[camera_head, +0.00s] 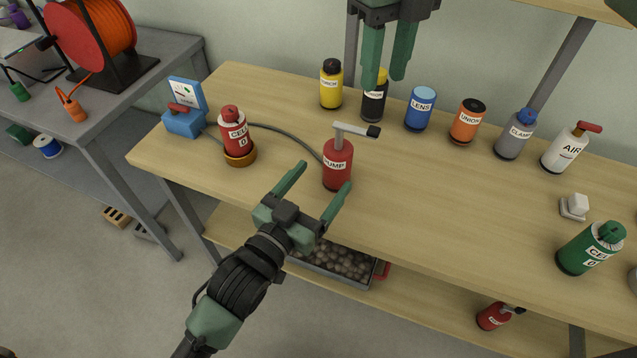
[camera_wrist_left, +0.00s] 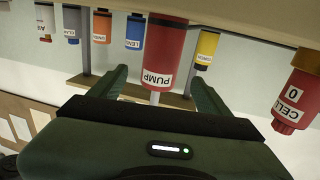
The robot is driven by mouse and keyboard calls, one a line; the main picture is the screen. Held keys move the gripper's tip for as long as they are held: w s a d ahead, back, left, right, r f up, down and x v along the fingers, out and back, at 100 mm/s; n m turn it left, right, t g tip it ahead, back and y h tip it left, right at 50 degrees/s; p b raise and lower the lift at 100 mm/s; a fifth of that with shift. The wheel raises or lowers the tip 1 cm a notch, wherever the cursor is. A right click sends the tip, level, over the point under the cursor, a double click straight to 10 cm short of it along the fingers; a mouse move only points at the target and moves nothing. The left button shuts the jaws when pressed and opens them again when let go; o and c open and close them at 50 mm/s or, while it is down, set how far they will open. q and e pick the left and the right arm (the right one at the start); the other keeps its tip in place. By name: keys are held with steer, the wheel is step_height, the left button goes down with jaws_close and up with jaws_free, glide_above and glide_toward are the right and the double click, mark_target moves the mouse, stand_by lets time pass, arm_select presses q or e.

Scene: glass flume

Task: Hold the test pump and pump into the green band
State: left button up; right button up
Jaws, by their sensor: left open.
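The red test pump (camera_head: 338,165), labelled PUMP, stands upright on the wooden bench, with a grey top lever ending in a black grip (camera_head: 373,131). My left gripper (camera_head: 325,177) is open, its fingers pointing at the pump from the bench's front side. In the left wrist view the pump (camera_wrist_left: 165,55) appears upside down, between the fingers' directions; I see no contact. A blue gauge box (camera_head: 182,122) with a white dial panel (camera_head: 183,93) stands at the left end; its band is too small to read. My right gripper (camera_head: 385,82) is open and empty above the back bottles.
A red CELL bottle (camera_head: 233,132) stands in a brown ring (camera_head: 242,158) left of the pump. A dark hose (camera_head: 285,133) runs behind it to the pump. Several bottles line the back, including blue LENS (camera_head: 420,108). The bench's middle right is clear.

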mark_target(331, 169)
arm_select(q)
steer(key=x, duration=0.7)
steer(key=shift+w+d, duration=0.1)
steer(key=shift+w, duration=0.15)
steer(key=c, duration=1.6)
arm_select(e)
steer(key=shift+f, duration=0.1)
steer(key=c, duration=0.5)
steer(key=shift+f+n, duration=0.15)
steer(key=shift+n, duration=0.35)
jaws_close()
steer(key=shift+f, duration=3.5)
